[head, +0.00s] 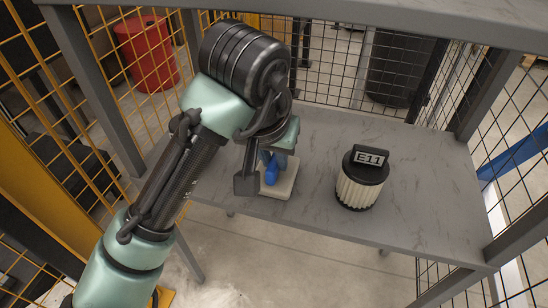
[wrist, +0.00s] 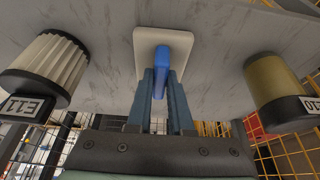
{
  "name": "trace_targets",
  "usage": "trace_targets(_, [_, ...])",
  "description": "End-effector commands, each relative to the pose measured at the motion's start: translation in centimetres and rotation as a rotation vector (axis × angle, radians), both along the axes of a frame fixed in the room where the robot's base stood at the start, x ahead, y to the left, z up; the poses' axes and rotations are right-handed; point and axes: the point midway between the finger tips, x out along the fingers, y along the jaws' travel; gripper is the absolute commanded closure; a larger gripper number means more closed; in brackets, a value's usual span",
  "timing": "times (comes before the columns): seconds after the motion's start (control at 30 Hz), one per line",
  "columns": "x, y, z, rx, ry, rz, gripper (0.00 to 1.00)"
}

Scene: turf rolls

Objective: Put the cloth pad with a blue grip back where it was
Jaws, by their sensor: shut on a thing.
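The cloth pad (head: 284,188) is a cream, flat, rounded square with a blue grip (head: 271,172) standing on it. My gripper (head: 270,160) is above the pad, shut on the blue grip. In the wrist view the pad (wrist: 145,42) lies flat against the grey shelf behind it, and the fingers of my gripper (wrist: 160,76) sit on both sides of the blue grip (wrist: 160,62). The pad is at or just over the shelf near its front edge; I cannot tell whether it touches.
A pleated cream filter (head: 358,190) with a black cap and tag E11 stands on the grey shelf (head: 420,195), right of the pad. In the wrist view a tan cylinder (wrist: 272,85) with a partly cut-off tag stands on the other side. Uprights and mesh surround the shelf.

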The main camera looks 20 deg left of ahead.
Motion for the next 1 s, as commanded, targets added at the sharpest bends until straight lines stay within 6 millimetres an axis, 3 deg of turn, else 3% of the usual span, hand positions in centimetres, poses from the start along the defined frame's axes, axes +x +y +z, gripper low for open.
trace_targets(0.07, [0.0,0.0,-0.2,-0.001,0.000,0.000,1.00])
trace_targets(0.1, [0.0,0.0,-0.3,-0.001,0.000,0.000,0.79])
trace_targets(0.27, [0.0,0.0,-0.2,0.000,0.000,-0.001,0.51])
trace_targets(0.57, [0.0,0.0,-0.1,0.001,0.000,0.000,0.51])
trace_targets(0.8, [-0.6,0.0,1.8,-0.001,0.001,0.001,0.51])
trace_targets(1.0, [-4.4,0.2,1.5,0.000,0.000,0.003,0.51])
